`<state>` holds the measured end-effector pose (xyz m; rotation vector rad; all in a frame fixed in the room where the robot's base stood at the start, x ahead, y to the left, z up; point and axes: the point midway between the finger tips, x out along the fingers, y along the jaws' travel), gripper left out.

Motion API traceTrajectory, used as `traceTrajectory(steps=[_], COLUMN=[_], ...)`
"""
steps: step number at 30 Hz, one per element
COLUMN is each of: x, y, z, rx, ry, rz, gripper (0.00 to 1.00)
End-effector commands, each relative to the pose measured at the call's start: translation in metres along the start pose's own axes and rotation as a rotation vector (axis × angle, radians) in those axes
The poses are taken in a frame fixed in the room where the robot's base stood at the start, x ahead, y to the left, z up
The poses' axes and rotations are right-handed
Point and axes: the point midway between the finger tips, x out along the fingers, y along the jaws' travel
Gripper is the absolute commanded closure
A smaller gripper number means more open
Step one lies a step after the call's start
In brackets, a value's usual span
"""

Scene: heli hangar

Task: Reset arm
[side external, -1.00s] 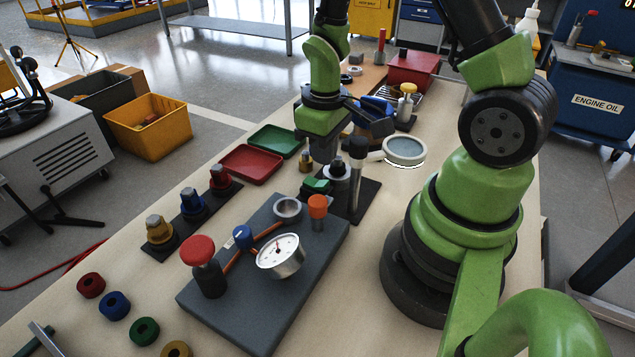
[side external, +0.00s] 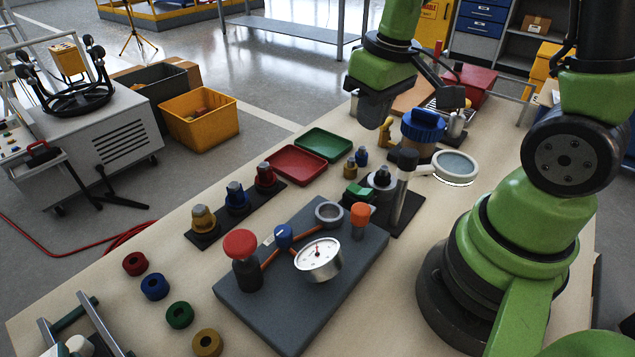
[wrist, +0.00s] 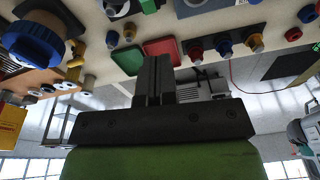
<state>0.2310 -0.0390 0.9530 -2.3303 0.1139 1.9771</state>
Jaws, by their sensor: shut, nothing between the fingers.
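My gripper (side external: 374,108) hangs in the air above the far half of the bench, beyond the red and green trays, with its fingers shut and empty. In the wrist view the closed fingers of my gripper (wrist: 154,80) point toward the bench edge, near the red tray (wrist: 161,51), with nothing between them. The red tray also shows in the side view (side external: 297,164), with the green tray (side external: 324,144) behind it. My fingertips are hard to make out in the side view.
A grey plate (side external: 262,303) carries a gauge (side external: 318,259) and a red knob (side external: 240,243). A blue-topped canister (side external: 423,124) and a round magnifier (side external: 455,166) stand right of my gripper. Several coloured rings (side external: 180,315) lie at the front left.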

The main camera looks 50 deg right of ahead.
Motion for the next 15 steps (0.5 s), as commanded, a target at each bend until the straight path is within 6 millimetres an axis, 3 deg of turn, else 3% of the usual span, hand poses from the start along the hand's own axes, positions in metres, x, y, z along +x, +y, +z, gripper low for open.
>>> traceTrajectory(steps=[1,6,9,15], x=[-0.02,-0.074,-0.099,-0.129], y=[-0.007,-0.029,-0.04,-0.054], z=[0.001,0.018,0.034,0.062], rx=[0.023,0.118,0.166,0.231], ry=[0.057,0.205,0.283,0.382], rz=[-0.011,-0.078,-0.134,-0.239], gripper=[1.0,1.0,1.0,1.0])
